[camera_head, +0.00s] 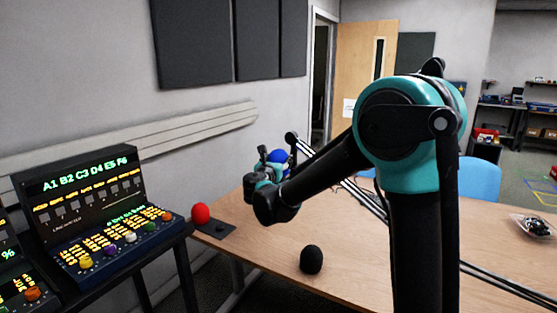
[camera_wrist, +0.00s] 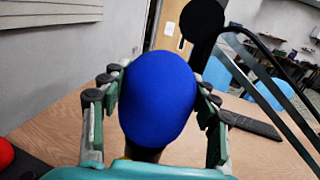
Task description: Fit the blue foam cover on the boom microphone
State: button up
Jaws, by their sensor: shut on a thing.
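The blue foam cover (camera_wrist: 158,100) is a smooth egg shape, upright between the fingers of my gripper (camera_wrist: 157,86) in the wrist view. My gripper is shut on it, fingers on both sides; a dark part shows beneath it. In the head view the cover (camera_head: 279,156) is small and partly hidden by my gripper (camera_head: 267,167), held above the far part of the table. The boom microphone's round black head (camera_wrist: 202,19) is just beyond and right of the cover in the wrist view; it also shows in the head view (camera_head: 291,138). Whether they touch, I cannot tell.
A red foam ball (camera_head: 201,213) sits on a dark pad (camera_head: 222,230) at the table's left edge. A black foam cover (camera_head: 311,260) stands at the front of the table (camera_head: 270,235). A control panel (camera_head: 100,215) stands left. The boom's bars (camera_wrist: 270,90) run along the right.

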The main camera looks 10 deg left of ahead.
aim_at(278, 150)
jog(key=shift+f, duration=0.7)
jog(key=o, duration=0.9)
jog(key=o, duration=0.4)
jog(key=shift+c, duration=0.2)
jog(key=shift+r, duration=3.5)
jog(key=shift+s, duration=0.1)
